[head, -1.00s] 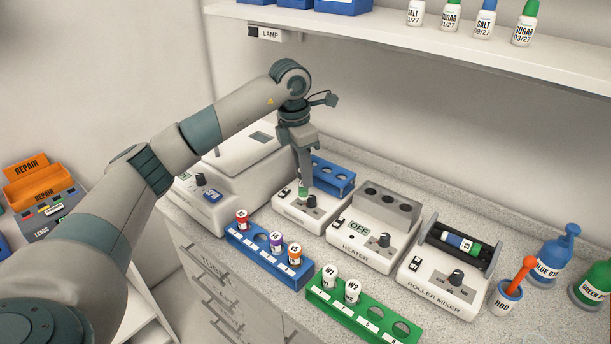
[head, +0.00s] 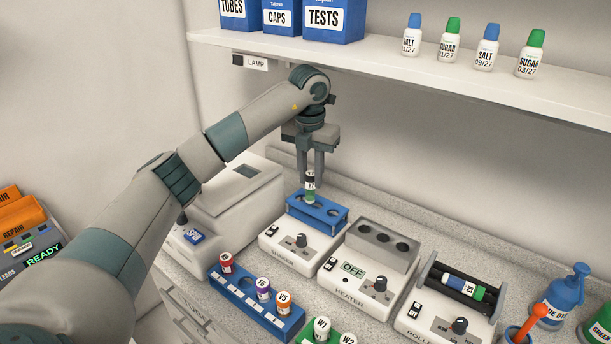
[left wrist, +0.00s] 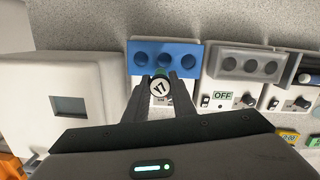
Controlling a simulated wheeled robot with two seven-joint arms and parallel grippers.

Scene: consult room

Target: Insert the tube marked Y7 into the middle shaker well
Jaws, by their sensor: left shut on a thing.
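The tube marked Y7 (head: 310,187) has a dark upper part and a green lower part. My left gripper (head: 312,174) is shut on it and holds it upright at the blue shaker block (head: 325,223). In the left wrist view the round tube top (left wrist: 159,86) sits between the fingers, at the near side of the block (left wrist: 200,50). The middle well (left wrist: 165,59) shows open just beyond it, with one well on each side. In the head view the tube overlaps the block's left part; its bottom clearance is unclear. My right gripper is not in view.
The shaker base (head: 290,246) stands between a white machine (head: 235,205) and the heater (head: 350,272). A blue rack (head: 255,306) with several tubes is in front. The roller mixer (head: 447,309) is to the right. A shelf (head: 380,60) overhangs behind.

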